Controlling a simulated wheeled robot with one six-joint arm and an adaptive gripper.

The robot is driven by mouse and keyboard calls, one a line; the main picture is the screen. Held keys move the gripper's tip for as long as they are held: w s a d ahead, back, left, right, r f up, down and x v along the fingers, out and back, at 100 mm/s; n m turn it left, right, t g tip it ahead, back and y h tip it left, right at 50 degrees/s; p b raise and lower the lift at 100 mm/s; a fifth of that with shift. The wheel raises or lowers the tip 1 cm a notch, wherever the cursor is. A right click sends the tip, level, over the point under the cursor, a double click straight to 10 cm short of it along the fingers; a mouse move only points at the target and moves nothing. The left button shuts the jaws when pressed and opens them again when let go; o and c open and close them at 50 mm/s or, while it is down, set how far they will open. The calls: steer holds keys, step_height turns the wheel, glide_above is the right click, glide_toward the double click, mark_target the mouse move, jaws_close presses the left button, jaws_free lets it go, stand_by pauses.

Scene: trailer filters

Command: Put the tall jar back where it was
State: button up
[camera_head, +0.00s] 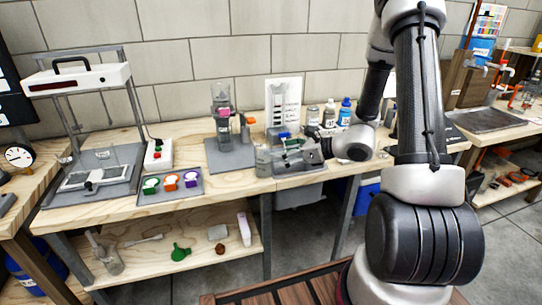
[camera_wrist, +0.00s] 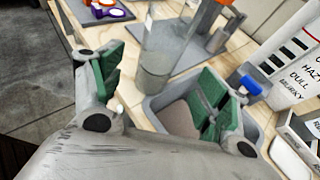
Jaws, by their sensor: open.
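A tall clear jar (camera_wrist: 158,62) with murky grey contents in its lower part stands in the wrist view, beyond the gap between my fingers. In the head view my gripper (camera_head: 294,147) is to the right of the jar, over a grey bin. The fingers look clear of the jar.
The grey bin (camera_head: 278,168) is at the bench's front edge. An orange-topped post (camera_head: 246,130) stands beside the jar. A labelled board (camera_head: 284,103) and several bottles (camera_head: 329,115) stand behind. A tray of coloured lids (camera_head: 170,187) is to the left.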

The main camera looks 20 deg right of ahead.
steer(key=s+a+r+n+g, duration=0.1)
steer(key=s+r+n+g, duration=0.3)
steer(key=s+r+n, duration=0.4)
steer(key=s+a+r+n+g, duration=0.2)
steer(key=s+r+n+g, duration=0.15)
steer(key=s+n, duration=0.55)
steer(key=s+d+r+n+t+h, duration=0.2)
steer(key=s+d+r+n+h, duration=0.7)
steer(key=s+d+n, duration=0.1)
steer(key=shift+s+d+r, duration=0.2)
steer(key=shift+s+d, duration=0.5)
steer(key=shift+d, duration=0.4)
